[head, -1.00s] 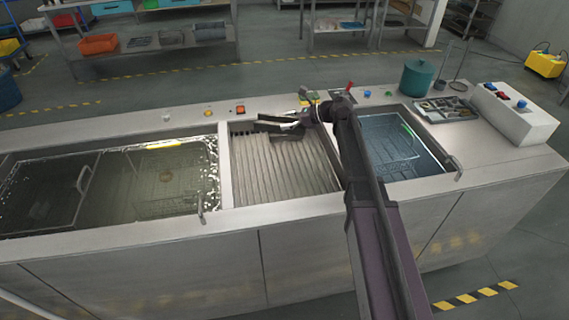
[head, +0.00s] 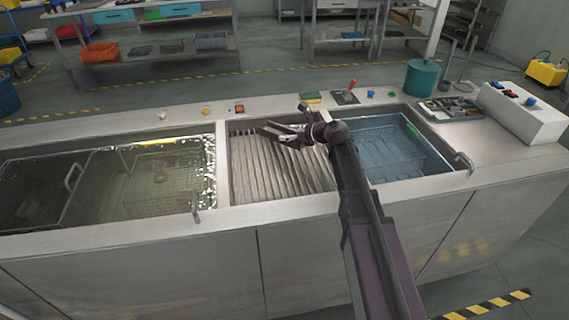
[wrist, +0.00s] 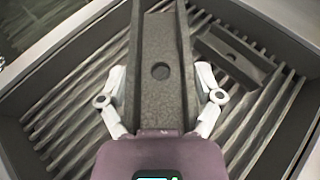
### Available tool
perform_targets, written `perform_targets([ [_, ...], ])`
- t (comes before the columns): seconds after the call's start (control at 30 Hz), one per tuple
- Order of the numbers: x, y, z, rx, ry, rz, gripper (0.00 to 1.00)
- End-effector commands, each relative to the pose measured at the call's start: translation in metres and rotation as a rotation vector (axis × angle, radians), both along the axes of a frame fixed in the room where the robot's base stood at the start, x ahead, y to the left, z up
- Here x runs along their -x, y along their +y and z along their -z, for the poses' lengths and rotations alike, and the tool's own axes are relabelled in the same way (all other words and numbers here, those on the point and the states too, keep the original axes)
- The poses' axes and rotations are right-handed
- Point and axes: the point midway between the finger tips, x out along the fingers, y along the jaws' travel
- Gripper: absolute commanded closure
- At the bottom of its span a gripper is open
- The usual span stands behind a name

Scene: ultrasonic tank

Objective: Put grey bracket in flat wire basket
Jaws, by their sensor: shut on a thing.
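My gripper (wrist: 161,95) is shut on the grey bracket (wrist: 160,35), a long channel with a round hole; its far end runs out of the wrist view. In the head view, my gripper (head: 301,138) holds the bracket (head: 272,131) pointing left above the ribbed drainboard (head: 250,180). Wire basketwork (head: 160,182) with a round brownish thing inside shows in the murky left tank. Faint wire lines (head: 400,148) also show in the blue right tank. I cannot tell which is the flat wire basket.
A dark channel-like shape with a round spot (wrist: 232,56) lies on the ribs, either another bracket or a shadow. A teal pot (head: 420,77), a tray of parts (head: 450,108) and a white control box (head: 520,112) stand at the right. Raised tank rims separate the bays.

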Motion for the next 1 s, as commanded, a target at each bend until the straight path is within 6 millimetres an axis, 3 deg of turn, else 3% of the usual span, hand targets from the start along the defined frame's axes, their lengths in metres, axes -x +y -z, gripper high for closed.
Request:
perform_targets([
  [0.37, 0.000, -0.001, 0.006, -0.002, 0.001, -0.001, 0.77],
  [1.0, 0.000, -0.001, 0.059, -0.001, 0.000, 0.000, 0.77],
])
